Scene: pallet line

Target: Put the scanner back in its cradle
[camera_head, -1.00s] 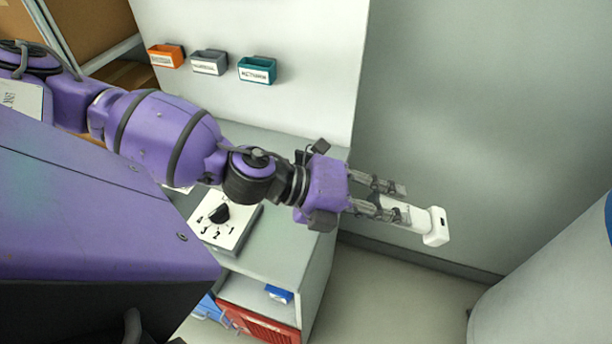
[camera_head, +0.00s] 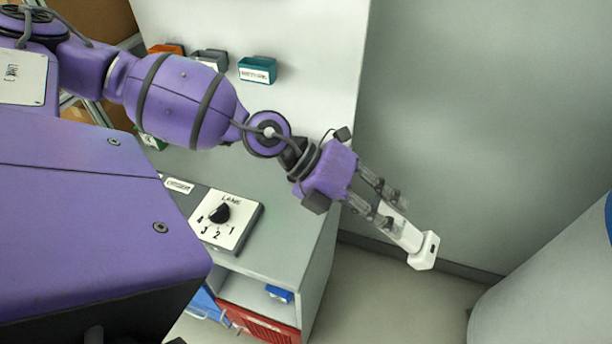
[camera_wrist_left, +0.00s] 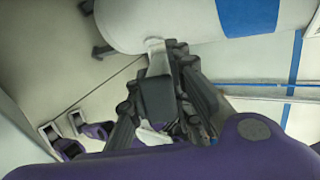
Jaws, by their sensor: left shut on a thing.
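The white scanner (camera_head: 408,238) is in my left gripper (camera_head: 391,208), to the right of the grey cabinet. The gripper is shut on it, and its blocky white end points down and right, away from the fingers. The fingers hide part of its body. In the left wrist view the scanner (camera_wrist_left: 156,92) lies between the fingers, with a dark section facing the camera. I cannot make out the cradle in either view. My right gripper is not seen in the head view.
The grey cabinet (camera_head: 290,232) carries a lane dial plate (camera_head: 228,222). A teal bin (camera_head: 258,70) and other bins hang on the panel behind. A large white cylinder (camera_head: 555,285) stands at the right. Open floor lies between it and the cabinet.

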